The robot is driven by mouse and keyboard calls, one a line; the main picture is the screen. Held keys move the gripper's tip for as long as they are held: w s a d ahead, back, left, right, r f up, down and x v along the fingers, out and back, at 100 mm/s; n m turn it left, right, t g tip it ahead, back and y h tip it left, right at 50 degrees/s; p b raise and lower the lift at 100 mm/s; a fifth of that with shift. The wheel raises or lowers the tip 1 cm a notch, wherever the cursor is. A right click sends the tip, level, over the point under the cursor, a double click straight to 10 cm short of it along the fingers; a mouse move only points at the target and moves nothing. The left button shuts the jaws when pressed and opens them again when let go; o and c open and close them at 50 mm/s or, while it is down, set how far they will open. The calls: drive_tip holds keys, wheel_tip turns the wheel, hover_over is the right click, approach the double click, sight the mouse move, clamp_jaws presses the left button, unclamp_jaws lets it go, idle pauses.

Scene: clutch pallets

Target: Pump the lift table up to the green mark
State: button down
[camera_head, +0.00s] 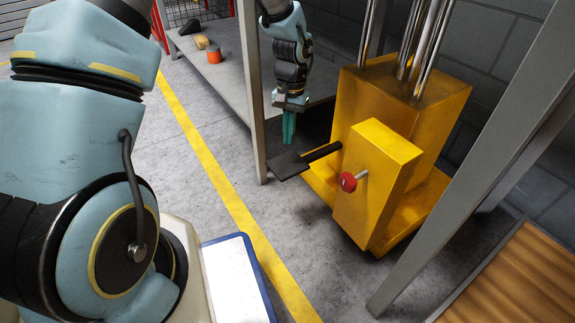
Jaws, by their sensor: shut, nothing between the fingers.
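The yellow lift table base (372,115) stands at centre right, with several chrome columns (415,45) rising from it out of the top of the view. A black pedal (288,165) on a dark lever sticks out to the left from its front box (375,185). A red knob (348,182) sits on that box. My gripper (289,138) points down with teal fingers shut and empty. Its tips are just above the pedal in the picture; I cannot tell whether they touch it. The table's top and the green mark are not in view.
A grey metal post (252,90) stands just left of my gripper, and a slanted grey beam (470,170) crosses at right. A slatted wooden surface (520,285) is at lower right. Floor by the yellow line (215,180) is clear.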

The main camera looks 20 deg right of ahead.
sight(292, 156)
drive_tip(key=f+b, duration=0.6)
drive_tip(key=shift+s+a+f, duration=0.2)
wheel_tip(292, 156, down, 6)
drive_tip(key=shift+f+b, duration=0.1)
drive_tip(key=shift+b, duration=1.15)
drive_tip(key=shift+w+d+r+p, duration=0.7)
drive_tip(key=shift+w+d+p, duration=0.15)
drive_tip(key=shift+p, duration=0.4)
drive_tip(key=shift+w+d+f, duration=0.1)
drive_tip(key=shift+w+d, duration=0.1)
drive_tip(key=shift+w, duration=0.1)
drive_tip(key=r+p, duration=0.1)
drive_tip(key=r, duration=0.2)
drive_tip(key=r+p, duration=0.2)
drive_tip(key=r, duration=0.2)
drive_tip(key=r+p, duration=0.2)
drive_tip(key=r, duration=0.2)
drive_tip(key=shift+w+d, duration=0.35)
drive_tip(key=shift+p, duration=0.35)
